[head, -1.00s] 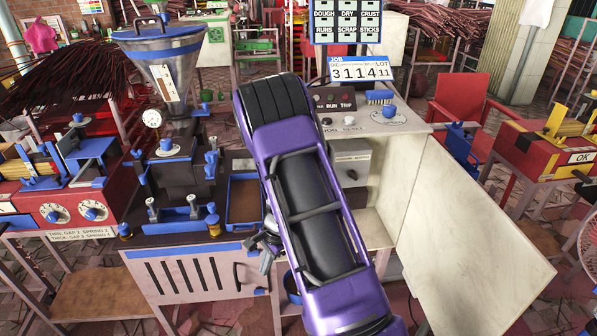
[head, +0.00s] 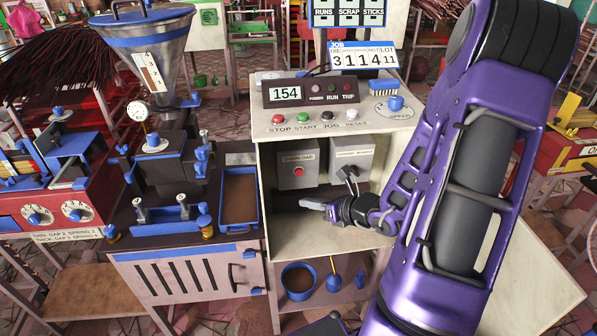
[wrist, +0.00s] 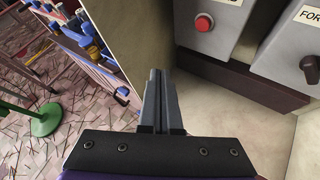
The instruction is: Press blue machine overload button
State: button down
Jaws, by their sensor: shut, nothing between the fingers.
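The blue machine's control cabinet (head: 263,220) stands open in the head view. Inside it is a grey box labelled OVERLOAD (head: 297,165) with a red button (head: 298,171) on its front. In the wrist view the red button (wrist: 204,22) shows at the top, right of centre, beyond my fingertips. My gripper (head: 313,204) is shut and empty, inside the cabinet opening, below and a little right of the button and apart from it. In the wrist view the shut fingers (wrist: 158,78) point toward the cabinet's pale inner side wall.
A second grey box with a dark lever (head: 351,155) is right of the overload box; it also shows in the wrist view (wrist: 300,45). The console above has STOP, START, JOG and RESET buttons (head: 327,116) and a 154 display (head: 285,93). A blue-rimmed tray (head: 239,197) is left of the cabinet.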

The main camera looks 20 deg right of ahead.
jog(key=w+d+p, duration=0.1)
jog(key=w+d, duration=0.1)
jog(key=w, duration=0.6)
jog(key=shift+w+d, duration=0.2)
jog(key=shift+w, duration=0.05)
dwell(2.1)
jog(key=shift+w+d, duration=0.1)
jog(key=shift+w, duration=0.3)
jog(key=shift+w+d, duration=0.15)
jog(key=shift+w, duration=0.35)
dwell(0.6)
jog(key=shift+s, duration=0.2)
jog(key=shift+s+a, duration=0.25)
jog(key=shift+s, duration=0.45)
jog(key=shift+s+a+b, duration=0.25)
jog(key=shift+s, duration=0.55)
jog(key=shift+s+a+b, duration=0.2)
jog(key=shift+s, duration=0.65)
jog(key=shift+s+a+b, duration=0.25)
jog(key=shift+s, duration=0.55)
